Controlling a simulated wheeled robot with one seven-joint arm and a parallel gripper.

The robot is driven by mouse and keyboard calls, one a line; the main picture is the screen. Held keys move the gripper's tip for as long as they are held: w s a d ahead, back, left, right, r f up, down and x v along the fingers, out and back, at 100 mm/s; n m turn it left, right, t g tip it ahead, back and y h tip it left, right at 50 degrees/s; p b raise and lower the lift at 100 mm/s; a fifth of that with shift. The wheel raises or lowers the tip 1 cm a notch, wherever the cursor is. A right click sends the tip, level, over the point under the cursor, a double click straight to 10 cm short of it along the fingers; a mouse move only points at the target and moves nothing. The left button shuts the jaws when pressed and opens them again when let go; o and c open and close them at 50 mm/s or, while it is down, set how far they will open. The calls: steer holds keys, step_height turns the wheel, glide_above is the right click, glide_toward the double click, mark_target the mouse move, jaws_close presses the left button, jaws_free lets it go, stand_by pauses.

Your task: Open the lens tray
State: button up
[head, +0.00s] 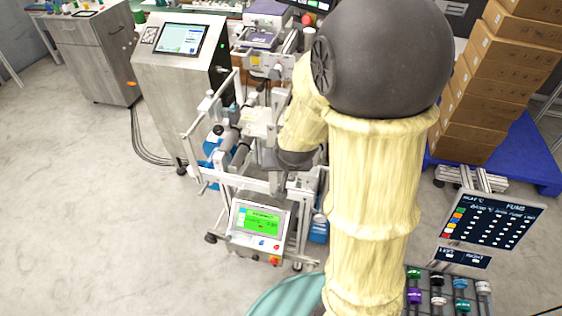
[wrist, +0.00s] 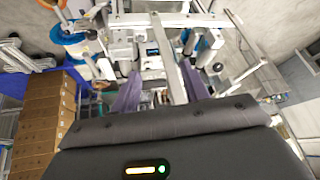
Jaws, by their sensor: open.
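I cannot make out a lens tray for certain in either view. My gripper (wrist: 160,88) is open in the wrist view, its two purplish fingers apart with nothing visibly held between them. The fingers point at a metal-framed machine (wrist: 150,20) with rollers and bars. In the head view the same kind of machine (head: 238,118) stands at the centre, and the dark end of my arm (head: 290,158) is over its right part. My yellow-sleeved arm hides much of the machine's right side. I cannot tell whether the fingers touch anything.
A green-lit control panel (head: 260,226) sits at the machine's front. A steel cabinet with a screen (head: 180,75) stands to its left. Stacked cardboard boxes (head: 505,70) on a blue pallet (head: 525,150) are at the right. A dark display (head: 492,220) is lower right. The left floor is clear.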

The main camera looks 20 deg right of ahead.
steer(key=shift+n+g, duration=0.6)
steer(key=s+r+p, duration=0.1)
steer(key=s+a+r+p, duration=0.1)
steer(key=s+r, duration=0.1)
steer(key=shift+s, duration=0.2)
steer(key=s+n+g, duration=0.2)
steer(key=s, duration=0.5)
steer(key=shift+s+a+r, duration=0.15)
steer(key=shift+a+r, duration=0.2)
steer(key=shift+a, duration=0.05)
steer(key=shift+c, duration=1)
steer(key=shift+a, duration=0.1)
